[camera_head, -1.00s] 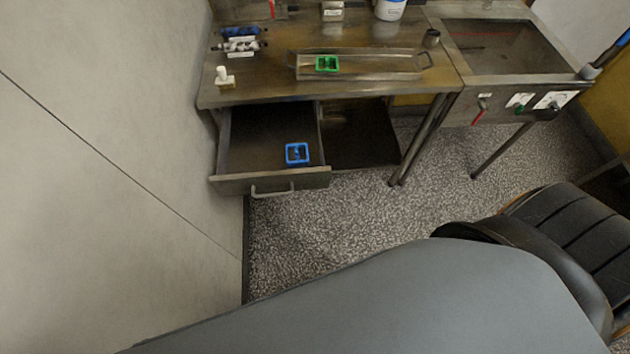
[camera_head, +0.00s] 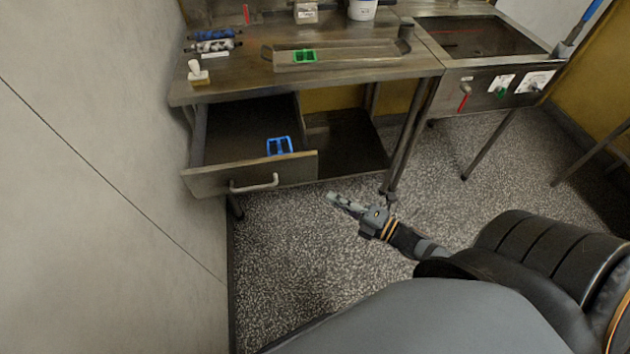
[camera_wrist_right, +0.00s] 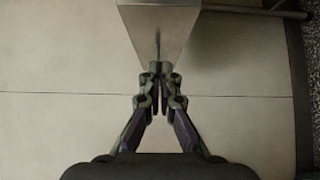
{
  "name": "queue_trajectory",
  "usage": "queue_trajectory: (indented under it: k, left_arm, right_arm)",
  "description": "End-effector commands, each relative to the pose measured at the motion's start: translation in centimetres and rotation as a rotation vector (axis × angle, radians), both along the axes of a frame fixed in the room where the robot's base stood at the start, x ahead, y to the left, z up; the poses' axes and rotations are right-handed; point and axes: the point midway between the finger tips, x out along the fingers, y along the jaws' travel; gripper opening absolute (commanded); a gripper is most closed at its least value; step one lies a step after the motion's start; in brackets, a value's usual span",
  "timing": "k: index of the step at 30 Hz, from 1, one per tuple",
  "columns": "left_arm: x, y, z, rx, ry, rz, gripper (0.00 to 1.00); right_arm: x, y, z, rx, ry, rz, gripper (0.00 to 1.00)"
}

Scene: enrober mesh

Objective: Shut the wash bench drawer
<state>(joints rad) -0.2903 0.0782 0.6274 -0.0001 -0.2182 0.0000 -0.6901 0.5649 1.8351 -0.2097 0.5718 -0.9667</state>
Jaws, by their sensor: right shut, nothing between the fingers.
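The wash bench drawer (camera_head: 205,182) stands pulled open under the left part of the steel bench, with a bar handle (camera_head: 254,184) on its front. A blue square frame (camera_head: 279,146) lies inside it. My right gripper (camera_head: 332,197) is shut and empty, to the right of the drawer front and apart from the handle in the head view. In the right wrist view the shut fingertips (camera_wrist_right: 160,68) appear in front of a metal panel (camera_wrist_right: 160,20), which looks like the drawer front seen end-on; whether they touch cannot be told. My left gripper is not in view.
The bench top (camera_head: 225,88) holds a tray (camera_head: 350,55) with a green frame (camera_head: 304,56), a white stamp-like object (camera_head: 197,72) and rollers (camera_head: 213,40). A pale wall (camera_head: 110,170) stands close left of the drawer. Speckled floor (camera_head: 290,260) is clear in front.

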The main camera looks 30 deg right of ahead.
Motion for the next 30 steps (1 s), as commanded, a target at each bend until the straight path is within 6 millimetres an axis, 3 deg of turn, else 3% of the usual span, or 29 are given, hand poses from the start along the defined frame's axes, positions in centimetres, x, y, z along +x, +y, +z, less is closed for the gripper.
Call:
queue_trajectory:
  k: [4, 8, 15, 30]
  left_arm:
    - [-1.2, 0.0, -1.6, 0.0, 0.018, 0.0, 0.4]
    - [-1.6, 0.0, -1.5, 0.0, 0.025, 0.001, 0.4]
    - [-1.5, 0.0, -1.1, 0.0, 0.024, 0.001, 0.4]
    - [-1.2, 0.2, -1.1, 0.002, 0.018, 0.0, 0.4]
  right_arm:
    - [3.1, 1.6, -0.2, 0.002, -0.007, -0.004, 0.0]
    - [5.2, 2.7, 0.1, 0.005, -0.004, -0.006, 0.0]
    - [8.3, 1.8, 0.1, 0.0, -0.001, -0.003, 0.0]
    - [9.0, 1.6, 0.0, 0.002, 0.001, -0.002, 0.0]
